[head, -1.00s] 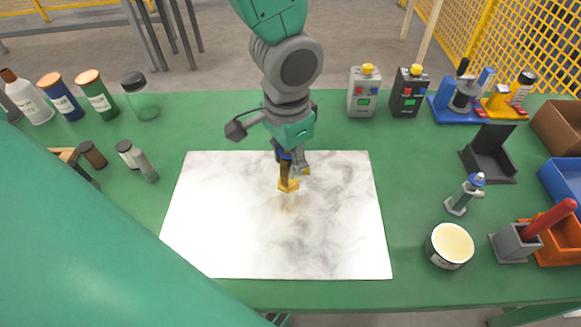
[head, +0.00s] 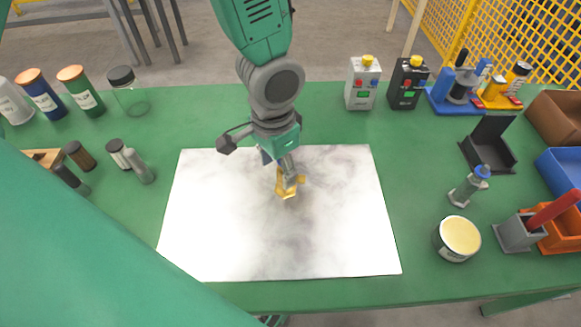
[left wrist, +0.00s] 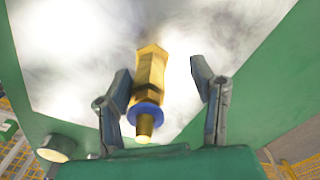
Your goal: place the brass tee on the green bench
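The brass tee (head: 288,187) is at the middle of the white marbled sheet, which lies on the green bench (head: 420,200). In the left wrist view the tee (left wrist: 150,75) is a gold fitting with a blue ring near its close end. My left gripper (head: 281,165) is low over the sheet, right at the tee. In the left wrist view its fingers (left wrist: 160,75) are spread on either side of the tee, with a clear gap on the right. Whether the left finger touches the tee, I cannot tell. My right gripper is not in view.
The marbled sheet (head: 220,235) is otherwise bare. Bottles (head: 82,92) and small vials stand at the left. Two button boxes (head: 362,84) stand at the back. A round tin (head: 458,238), a grey holder (head: 518,233) and coloured bins (head: 562,175) are at the right.

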